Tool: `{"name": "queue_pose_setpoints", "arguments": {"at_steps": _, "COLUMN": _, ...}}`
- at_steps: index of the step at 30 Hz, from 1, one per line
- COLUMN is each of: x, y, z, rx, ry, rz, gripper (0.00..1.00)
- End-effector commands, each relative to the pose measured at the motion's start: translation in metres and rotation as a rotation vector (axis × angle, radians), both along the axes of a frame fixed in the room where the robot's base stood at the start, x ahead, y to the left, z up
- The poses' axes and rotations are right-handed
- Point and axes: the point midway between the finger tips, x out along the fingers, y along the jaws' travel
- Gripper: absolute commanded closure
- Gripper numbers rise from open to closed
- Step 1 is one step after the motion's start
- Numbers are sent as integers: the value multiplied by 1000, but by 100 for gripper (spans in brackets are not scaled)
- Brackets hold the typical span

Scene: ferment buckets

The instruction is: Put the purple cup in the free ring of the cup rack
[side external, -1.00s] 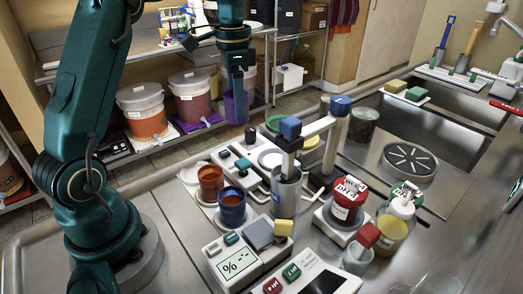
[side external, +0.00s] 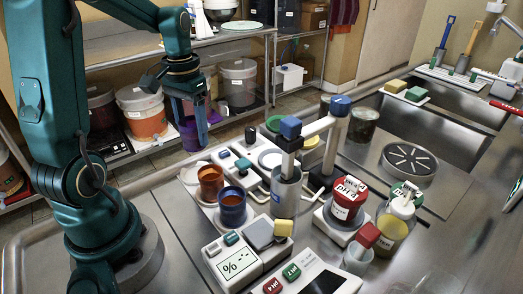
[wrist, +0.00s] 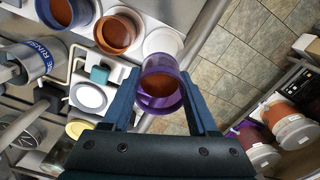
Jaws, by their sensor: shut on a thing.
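My gripper (side external: 190,112) is shut on the purple cup (side external: 193,138), which hangs roughly upright between the fingers, left of and above the counter edge. In the wrist view the purple cup (wrist: 176,66) has brown contents and sits between my two blue fingers (wrist: 160,80). The cup rack has three rings in a row. A blue cup (side external: 232,208) stands in the near ring and an orange-brown cup (side external: 210,183) in the middle one. The far ring (side external: 190,174) is empty; it shows in the wrist view as a pale ring (wrist: 163,40) just beyond the held cup.
A grey post (side external: 287,188) with a blue-capped arm stands right of the rack. A white panel device (side external: 245,255) lies in front. A white tray with a round lid (side external: 270,159) is behind the rack. Lidded buckets (side external: 143,115) stand on the low shelf beyond.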

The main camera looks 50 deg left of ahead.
Motion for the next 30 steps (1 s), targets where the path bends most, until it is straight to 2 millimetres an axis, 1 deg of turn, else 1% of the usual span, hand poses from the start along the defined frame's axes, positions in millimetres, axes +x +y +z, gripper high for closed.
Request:
{"name": "queue_pose_setpoints", "arguments": {"at_steps": 1, "x": -5, "y": -1, "z": 0, "rx": -2, "ry": 3, "rz": 12, "gripper": 98}}
{"name": "queue_pose_setpoints", "arguments": {"at_steps": 3, "x": -9, "y": 0, "z": -2, "rx": -4, "ry": 5, "rz": 22, "gripper": 98}}
{"name": "queue_pose_setpoints", "arguments": {"at_steps": 5, "x": -9, "y": 2, "z": -8, "rx": 0, "ry": 1, "rz": 28, "gripper": 98}}
{"name": "queue_pose_setpoints", "arguments": {"at_steps": 9, "x": -10, "y": 2, "z": -30, "rx": -2, "ry": 3, "rz": 28, "gripper": 98}}
{"name": "queue_pose_setpoints", "arguments": {"at_steps": 14, "x": -9, "y": 2, "z": -44, "rx": 0, "ry": 0, "rz": 27, "gripper": 98}}
{"name": "queue_pose_setpoints", "arguments": {"at_steps": 21, "x": -9, "y": 2, "z": -74, "rx": 0, "ry": 1, "rz": 26, "gripper": 98}}
{"name": "queue_pose_setpoints", "arguments": {"at_steps": 24, "x": -9, "y": 2, "z": -78, "rx": 2, "ry": -1, "rz": 26, "gripper": 98}}
{"name": "queue_pose_setpoints", "arguments": {"at_steps": 30, "x": -8, "y": 2, "z": -78, "rx": 2, "ry": -3, "rz": 26, "gripper": 98}}
